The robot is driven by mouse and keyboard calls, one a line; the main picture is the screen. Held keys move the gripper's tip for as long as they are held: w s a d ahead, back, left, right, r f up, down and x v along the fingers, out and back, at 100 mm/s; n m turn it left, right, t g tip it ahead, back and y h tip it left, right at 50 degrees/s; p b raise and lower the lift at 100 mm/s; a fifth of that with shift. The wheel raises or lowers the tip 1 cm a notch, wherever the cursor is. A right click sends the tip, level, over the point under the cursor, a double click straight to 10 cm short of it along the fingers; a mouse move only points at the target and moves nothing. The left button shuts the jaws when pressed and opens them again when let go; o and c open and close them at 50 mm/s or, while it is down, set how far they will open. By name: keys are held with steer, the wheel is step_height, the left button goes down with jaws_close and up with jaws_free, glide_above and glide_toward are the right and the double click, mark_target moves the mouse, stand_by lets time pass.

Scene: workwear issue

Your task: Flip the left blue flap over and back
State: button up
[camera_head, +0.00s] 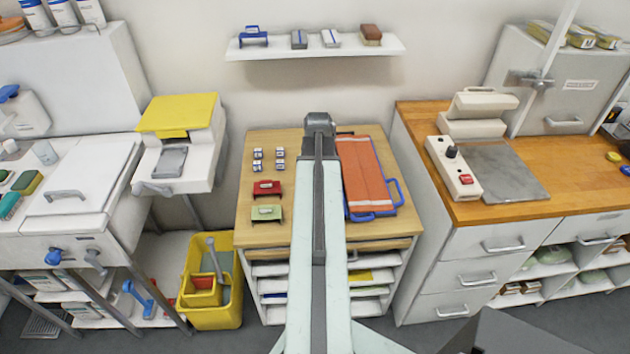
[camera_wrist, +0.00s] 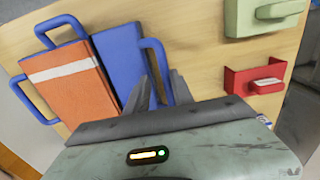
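An orange garment with pale stripes (camera_head: 366,172) lies on the blue folding board with blue loop handles (camera_head: 396,192) on the wooden top. The left blue flap (camera_wrist: 122,58) shows bare beside the orange garment (camera_wrist: 78,85) in the wrist view, with a blue loop handle (camera_wrist: 156,62). My arm hides most of this flap in the head view. My gripper (camera_wrist: 164,82) has its dark fingers at this handle, one on each side of its outer bar. I cannot tell whether they touch or grip it.
A red holder (camera_head: 267,190) and a green holder (camera_head: 266,213) stand left of my arm, with several small labelled pieces behind them. A yellow bin (camera_head: 212,315) is on the floor at left. A wall shelf (camera_head: 315,47) is behind.

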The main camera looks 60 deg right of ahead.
step_height(320, 180, up, 8)
steer(key=p, duration=0.8)
stand_by(0.3)
steer(key=w+a+n, duration=0.6)
steer(key=w+a, duration=1.5)
steer(key=a, duration=0.3)
steer(key=w+a+n, duration=0.2)
steer(key=a+n, duration=0.2)
steer(key=a, duration=2.2)
steer(key=shift+a+n, duration=0.3)
steer(key=shift+n, duration=0.1)
